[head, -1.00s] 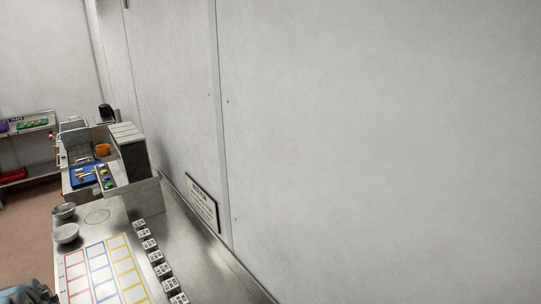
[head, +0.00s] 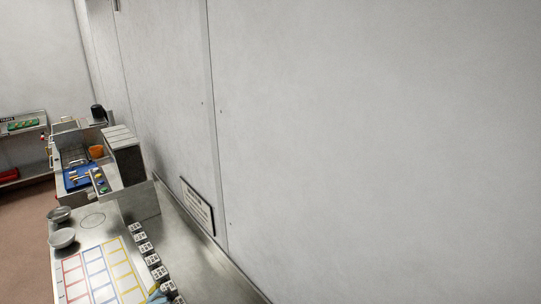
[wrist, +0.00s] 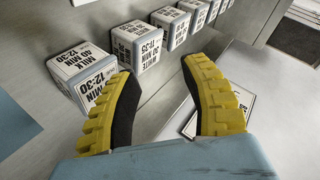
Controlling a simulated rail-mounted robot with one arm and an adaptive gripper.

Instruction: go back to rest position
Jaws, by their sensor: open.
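My gripper (wrist: 165,105) shows large in the wrist view, with two yellow ribbed fingers with dark pads spread apart and nothing between them. It hangs above the steel bench, close to a row of white printed cubes. The nearest cube (wrist: 85,72) reads "MILK 40 MIN 12:30" and lies just beyond the left finger. Another cube (wrist: 136,46) stands behind it, near the gap between the fingers.
The bench (head: 185,262) runs along a grey wall (head: 360,130). A sheet with coloured grids (head: 96,270) lies left of the cubes. Two bowls, one nearer (head: 62,238), stand beyond it. A machine (head: 124,155) and a blue tray (head: 76,181) are farther back. A framed sign (head: 198,206) leans at the wall.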

